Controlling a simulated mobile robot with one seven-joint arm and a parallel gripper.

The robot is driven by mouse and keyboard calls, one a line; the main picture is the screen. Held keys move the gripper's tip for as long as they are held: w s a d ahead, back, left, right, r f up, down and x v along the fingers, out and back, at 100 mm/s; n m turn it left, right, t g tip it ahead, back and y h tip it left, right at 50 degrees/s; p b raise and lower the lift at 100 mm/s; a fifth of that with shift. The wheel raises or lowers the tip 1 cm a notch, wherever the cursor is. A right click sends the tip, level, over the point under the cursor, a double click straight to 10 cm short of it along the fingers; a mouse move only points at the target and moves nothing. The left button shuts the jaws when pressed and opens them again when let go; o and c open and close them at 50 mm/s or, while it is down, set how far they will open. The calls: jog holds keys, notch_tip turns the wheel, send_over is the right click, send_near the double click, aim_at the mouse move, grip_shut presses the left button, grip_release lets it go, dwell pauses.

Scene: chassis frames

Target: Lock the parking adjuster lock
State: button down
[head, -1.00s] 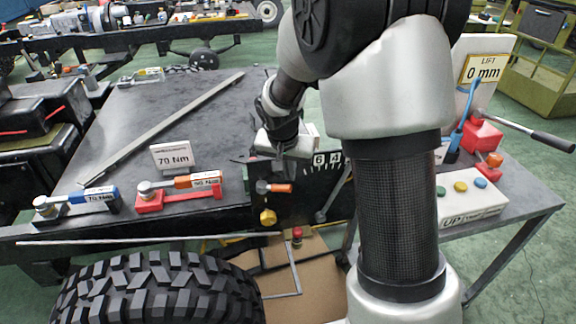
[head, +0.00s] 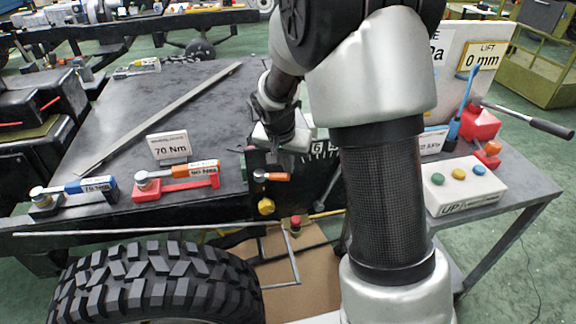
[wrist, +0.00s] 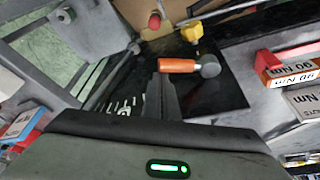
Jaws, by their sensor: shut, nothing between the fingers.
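The lock appears to be a short lever with an orange grip and a grey metal knob. It lies level on a black panel, in the head view (head: 276,177) and in the wrist view (wrist: 178,66). My gripper (head: 274,160) hangs just above the orange grip in the head view. In the wrist view the dark fingers (wrist: 161,85) are shut together and empty, with their tips close to the orange grip. I cannot tell whether they touch it. A yellow knob (head: 266,207) sits below the lever on the panel, also in the wrist view (wrist: 192,32).
Torque wrenches on a blue-handled stand (head: 85,187) and a red stand (head: 178,190) lie left of the panel. A large tyre (head: 155,285) stands in front. A button box (head: 463,188) and red jack (head: 479,124) stand at right. A red knob (head: 295,222) is below.

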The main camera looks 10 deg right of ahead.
aim_at(281, 175)
jog(key=shift+s+a, duration=0.1)
jog(key=shift+s+a+f+m+h+b, duration=0.1)
jog(key=shift+s+a+m+h+b, duration=0.15)
jog(key=shift+m+b, duration=0.35)
jog(key=shift+s+a+f+m+h+b, duration=0.15)
jog(key=shift+s+m+b, duration=0.2)
jog(key=shift+m+b, duration=0.2)
jog(key=m, duration=0.1)
jog(key=s+a+m+g, duration=0.1)
jog(key=s+m, duration=0.1)
jog(key=shift+a+r+m+h+b, duration=0.25)
jog(key=shift+a+m+h+b, duration=0.05)
jog(key=shift+a+m+b, duration=0.05)
jog(key=a+m, duration=0.1)
jog(key=s+a+m+g+p, duration=0.1)
jog(key=a+m, duration=0.1)
jog(key=m, duration=0.1)
jog(key=shift+s+a+g+h+p, duration=0.2)
jog(key=shift+s+g+h+p, duration=0.1)
jog(key=shift+g, duration=0.1)
jog(key=shift+a, duration=0.15)
